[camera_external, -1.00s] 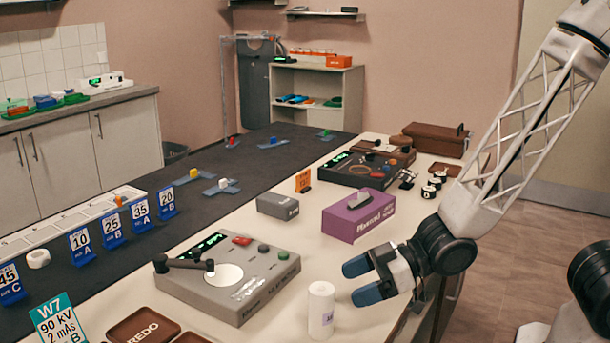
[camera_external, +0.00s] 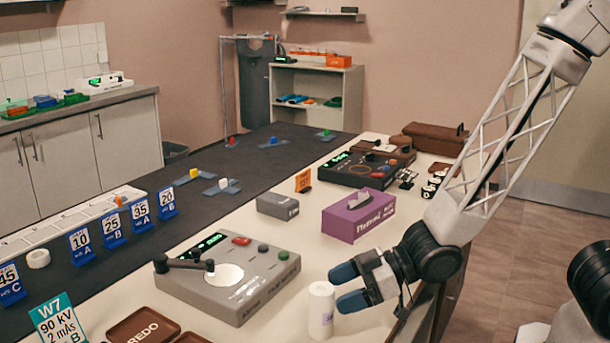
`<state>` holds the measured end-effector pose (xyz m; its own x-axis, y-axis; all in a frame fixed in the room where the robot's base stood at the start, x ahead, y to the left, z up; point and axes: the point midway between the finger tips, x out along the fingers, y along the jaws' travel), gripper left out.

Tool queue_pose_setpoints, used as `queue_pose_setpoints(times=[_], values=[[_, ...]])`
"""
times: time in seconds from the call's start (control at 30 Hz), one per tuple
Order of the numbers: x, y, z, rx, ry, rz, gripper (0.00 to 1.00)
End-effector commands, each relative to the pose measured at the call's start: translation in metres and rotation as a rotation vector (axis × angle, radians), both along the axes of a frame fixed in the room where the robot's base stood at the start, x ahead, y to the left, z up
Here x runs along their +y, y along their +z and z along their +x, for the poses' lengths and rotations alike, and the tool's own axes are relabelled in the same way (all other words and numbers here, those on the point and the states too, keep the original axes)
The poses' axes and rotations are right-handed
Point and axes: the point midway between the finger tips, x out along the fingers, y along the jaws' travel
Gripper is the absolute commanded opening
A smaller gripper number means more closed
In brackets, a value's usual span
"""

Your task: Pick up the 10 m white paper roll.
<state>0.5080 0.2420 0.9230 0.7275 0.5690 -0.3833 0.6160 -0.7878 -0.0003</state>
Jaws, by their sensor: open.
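A white paper roll (camera_external: 321,311) stands upright on the white counter, near its front edge, with a small label low on its side. My gripper (camera_external: 341,287) is open, with two blue fingertips pointing left. The fingertips are right beside the roll on its right. The nearer fingertip overlaps or comes very close to the roll's right edge; I cannot tell whether it touches. Nothing is held between the fingers.
A grey control box (camera_external: 228,276) with a dial and buttons stands just left of the roll. A purple box (camera_external: 358,215) stands behind my gripper. Brown trays (camera_external: 143,327) lie at the front left.

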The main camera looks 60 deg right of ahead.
Motion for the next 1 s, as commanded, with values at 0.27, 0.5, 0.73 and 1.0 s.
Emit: queue_pose_setpoints(times=[0.27, 0.5, 0.73, 1.0], values=[[0.015, -0.009, 0.015, 0.000, 0.001, 0.000, 0.80], [0.025, -0.016, 0.028, 0.000, 0.000, 0.000, 0.80], [0.028, -0.018, 0.032, -0.001, 0.000, 0.001, 0.80], [0.028, -0.018, 0.032, -0.001, 0.000, 0.001, 0.80]])
